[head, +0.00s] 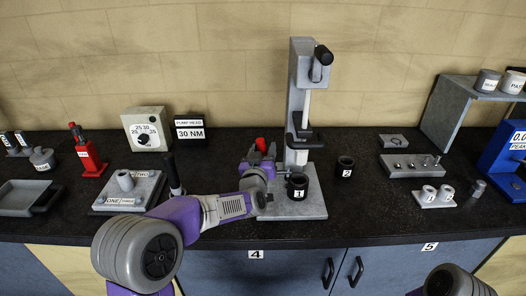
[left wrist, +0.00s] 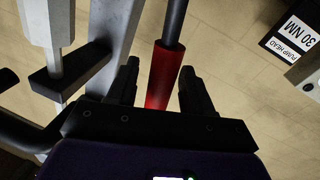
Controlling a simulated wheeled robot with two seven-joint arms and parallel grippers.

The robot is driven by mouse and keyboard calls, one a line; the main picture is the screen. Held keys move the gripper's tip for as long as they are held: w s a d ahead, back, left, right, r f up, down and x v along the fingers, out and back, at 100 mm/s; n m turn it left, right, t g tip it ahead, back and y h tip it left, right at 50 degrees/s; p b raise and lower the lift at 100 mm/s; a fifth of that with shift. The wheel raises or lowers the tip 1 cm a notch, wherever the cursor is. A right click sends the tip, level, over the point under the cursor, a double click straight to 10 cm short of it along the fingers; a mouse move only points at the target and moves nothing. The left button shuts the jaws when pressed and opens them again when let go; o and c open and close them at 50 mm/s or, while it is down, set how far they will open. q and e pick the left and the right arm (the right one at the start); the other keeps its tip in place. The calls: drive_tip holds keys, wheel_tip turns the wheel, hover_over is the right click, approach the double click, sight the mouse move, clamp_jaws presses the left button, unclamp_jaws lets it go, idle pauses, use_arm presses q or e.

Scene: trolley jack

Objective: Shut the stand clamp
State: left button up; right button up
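The grey stand (head: 297,95) rises from a flat base plate at the middle of the bench, with a black clamp part (head: 305,140) low on its column. A red-gripped lever (head: 261,145) shows just left of the column. In the left wrist view the red grip (left wrist: 163,75) on its dark rod lies between the fingers. My left gripper (head: 260,160) is open around the grip, with a gap at the left finger; whether the right finger touches cannot be told. The column also shows in the left wrist view (left wrist: 120,25). My right gripper is out of view.
A black cup marked 1 (head: 298,186) stands on the base plate, close to my left gripper. Cup 2 (head: 345,166) is to the right. A fixture marked ONE/TWO (head: 128,188) and a red device (head: 88,155) are left. The bench right of cup 2 has some bare room.

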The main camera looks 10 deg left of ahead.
use_arm(q)
drive_tip(key=shift+s, duration=0.1)
drive_tip(key=s, duration=0.7)
drive_tip(key=shift+s+d+f, duration=0.15)
drive_tip(key=shift+s+d, duration=0.05)
idle(0.3)
